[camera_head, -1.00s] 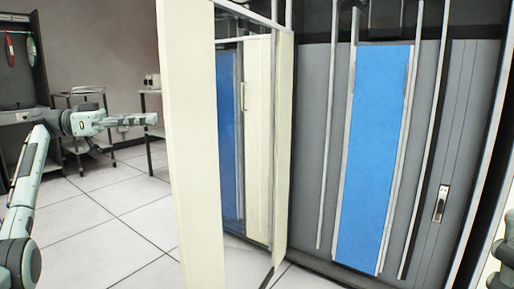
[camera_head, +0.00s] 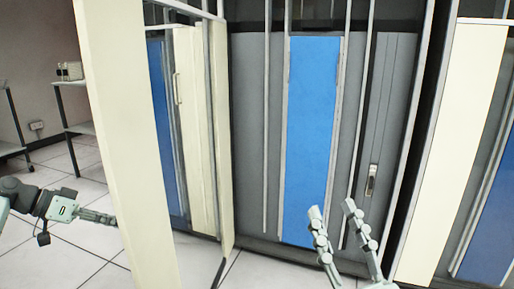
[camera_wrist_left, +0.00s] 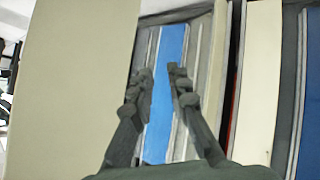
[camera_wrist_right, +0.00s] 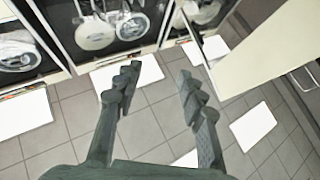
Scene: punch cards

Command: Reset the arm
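My right gripper (camera_head: 332,214) stands in the lower middle of the head view, fingers spread and nothing between them. The right wrist view also shows it open and empty (camera_wrist_right: 157,74). My left gripper (camera_head: 97,216) is at the lower left of the head view, seen side-on beside the open cream door, its tips near the door's edge. In the left wrist view its two fingers (camera_wrist_left: 160,75) are apart with nothing between them.
The cream door (camera_head: 125,130) stands open between my arms. Behind it is a grey cabinet with a blue panel (camera_head: 310,130) and a small handle (camera_head: 371,180). A table (camera_head: 78,128) stands at the left. Tiled floor (camera_wrist_right: 150,140) lies below my right gripper.

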